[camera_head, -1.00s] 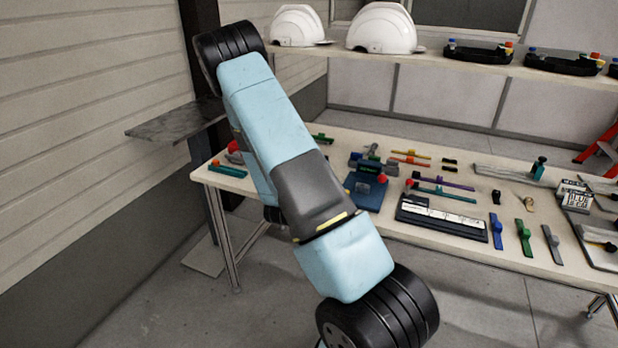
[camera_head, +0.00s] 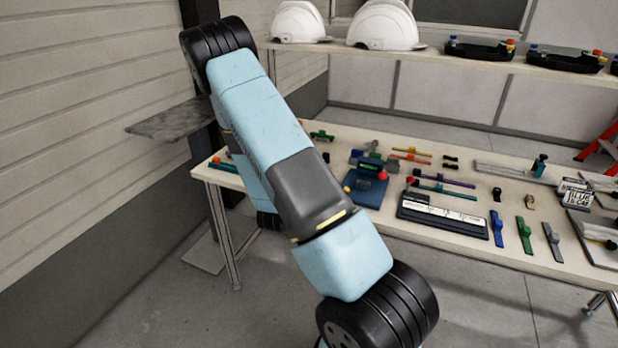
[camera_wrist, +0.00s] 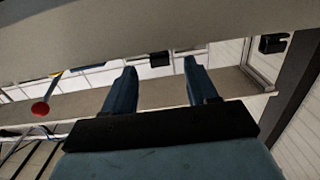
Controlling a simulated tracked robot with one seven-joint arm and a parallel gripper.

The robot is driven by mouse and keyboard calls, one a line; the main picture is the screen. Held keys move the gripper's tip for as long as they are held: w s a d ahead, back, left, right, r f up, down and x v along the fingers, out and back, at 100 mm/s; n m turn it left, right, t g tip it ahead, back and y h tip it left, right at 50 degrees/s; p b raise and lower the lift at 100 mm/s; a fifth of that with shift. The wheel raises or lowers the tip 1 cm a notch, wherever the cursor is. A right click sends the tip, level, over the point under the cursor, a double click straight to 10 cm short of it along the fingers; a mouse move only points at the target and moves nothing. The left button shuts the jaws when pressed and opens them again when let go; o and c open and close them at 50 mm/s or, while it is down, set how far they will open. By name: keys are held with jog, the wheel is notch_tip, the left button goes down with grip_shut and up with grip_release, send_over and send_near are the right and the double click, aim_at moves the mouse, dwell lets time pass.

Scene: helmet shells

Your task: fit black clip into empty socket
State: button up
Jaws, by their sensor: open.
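My gripper (camera_wrist: 159,68) is open in the wrist view, with its two dark blue fingers apart and nothing held between them. A small black piece (camera_wrist: 159,59) shows beyond the gap between the fingertips. Another black piece (camera_wrist: 272,44) is farther right. Both lie by the edge of a beige surface; I cannot tell if either is the clip. In the head view a small black piece (camera_head: 497,194), perhaps a clip, lies on the table, and small black pieces (camera_head: 450,163) lie farther back. I cannot make out the empty socket. My gripper is hidden in the head view.
The table (camera_head: 560,258) holds a blue fixture (camera_head: 368,190), a black-and-white tray (camera_head: 442,216) and several coloured strips. White helmet shells (camera_head: 384,27) and black trays (camera_head: 479,50) stand on the shelf above. A red-ended rod (camera_wrist: 40,108) shows left in the wrist view.

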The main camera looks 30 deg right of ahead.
jog(key=v, duration=0.9)
jog(key=shift+s+a, duration=0.2)
jog(key=shift+a, duration=0.05)
jog(key=w+a+r+y, duration=0.5)
jog(key=a+r+y, duration=0.1)
jog(key=r+y, duration=0.2)
jog(key=s+a+r+n+g+y, duration=0.1)
jog(key=s+a+r+n+y, duration=0.15)
jog(key=r, duration=0.35)
jog(key=s+a+r+n+y, duration=0.2)
jog(key=a+r+y, duration=0.1)
jog(key=r, duration=0.2)
jog(key=s+r+n+g, duration=0.1)
jog(key=s+r, duration=0.3)
jog(key=s, duration=0.4)
jog(key=s+d+r+n+g, duration=0.1)
jog(key=s+r+n, duration=0.2)
jog(key=s, duration=0.6)
jog(key=s+r+n+g, duration=0.2)
jog(key=s+r, duration=0.4)
jog(key=s, duration=0.2)
jog(key=shift+s+d, duration=0.25)
jog(key=shift+s, duration=0.15)
